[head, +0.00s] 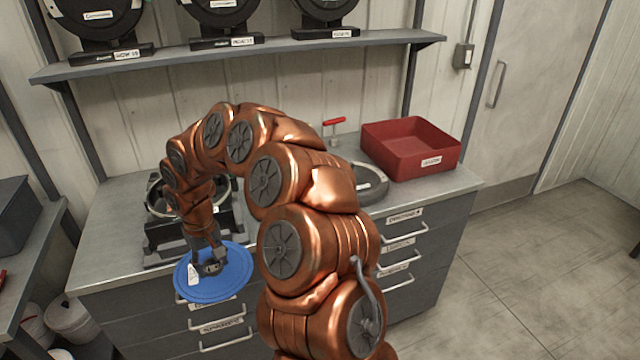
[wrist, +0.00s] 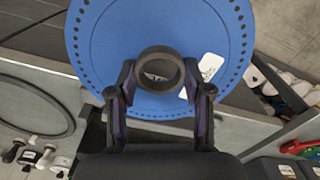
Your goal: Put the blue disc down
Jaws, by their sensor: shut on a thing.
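The blue disc (head: 213,285) is a flat round plate with a ring of small holes near its rim, a dark ring at its middle and a white label. My gripper (head: 212,266) is shut on its central ring and holds it in front of the cabinet's front edge. In the wrist view the disc (wrist: 205,45) fills the top middle, and the fingers of my gripper (wrist: 158,85) close around the ring from both sides. Behind it on the counter stands a black seed meter housing (head: 165,235) with a round metal rim, partly hidden by my arm.
The grey counter (head: 110,240) has bare room at its left end. A red bin (head: 410,148) stands at the right rear, with a grey ring-shaped part (head: 371,183) beside it. A shelf (head: 270,48) with several black meters hangs above. Drawer handles (head: 226,343) stick out in front.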

